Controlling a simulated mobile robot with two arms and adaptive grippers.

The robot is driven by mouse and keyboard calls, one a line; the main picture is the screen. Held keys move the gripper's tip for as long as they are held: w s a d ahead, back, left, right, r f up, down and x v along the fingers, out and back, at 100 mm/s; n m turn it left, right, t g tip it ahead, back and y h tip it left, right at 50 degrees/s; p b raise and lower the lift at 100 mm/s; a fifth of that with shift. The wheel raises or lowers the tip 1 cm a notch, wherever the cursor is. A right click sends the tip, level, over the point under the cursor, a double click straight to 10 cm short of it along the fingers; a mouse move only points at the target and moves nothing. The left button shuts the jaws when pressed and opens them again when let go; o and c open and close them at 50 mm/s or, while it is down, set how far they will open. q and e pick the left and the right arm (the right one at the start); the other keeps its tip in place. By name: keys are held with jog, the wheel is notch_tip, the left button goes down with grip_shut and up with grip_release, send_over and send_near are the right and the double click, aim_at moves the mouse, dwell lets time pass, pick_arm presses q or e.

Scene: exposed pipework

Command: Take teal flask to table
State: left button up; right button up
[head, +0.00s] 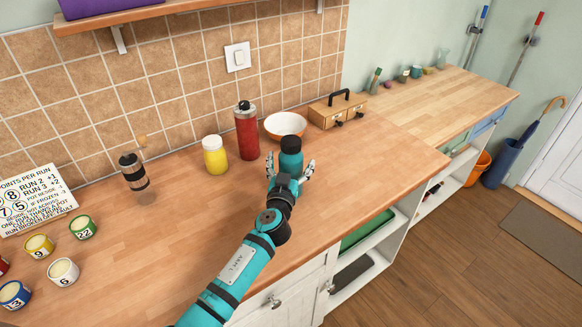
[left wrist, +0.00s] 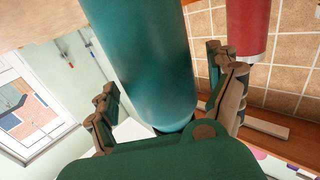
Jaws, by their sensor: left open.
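The teal flask (head: 291,160) with a dark cap stands upright on the wooden counter (head: 200,235). My left gripper (head: 290,172) is open, with one finger on each side of the flask's body. In the left wrist view, the flask (left wrist: 150,65) fills the space between the two spread fingers (left wrist: 165,80). A gap shows beside the left finger there; I cannot tell whether the right finger touches the flask. The flask's lower part is hidden by the gripper in the head view. My right gripper is not in view.
A red bottle (head: 246,135), a yellow jar (head: 215,156) and a white-orange bowl (head: 286,127) stand behind the flask. A wooden drawer box (head: 337,110) is at the back. Painted cups and a sign are at left. Counter right of the flask is clear.

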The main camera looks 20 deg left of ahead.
pick_arm(q)
jog(key=shift+w, duration=0.25)
jog(key=shift+c, duration=0.5)
jog(key=c, duration=1.6)
jog(key=shift+r, duration=0.15)
jog(key=shift+c, duration=0.5)
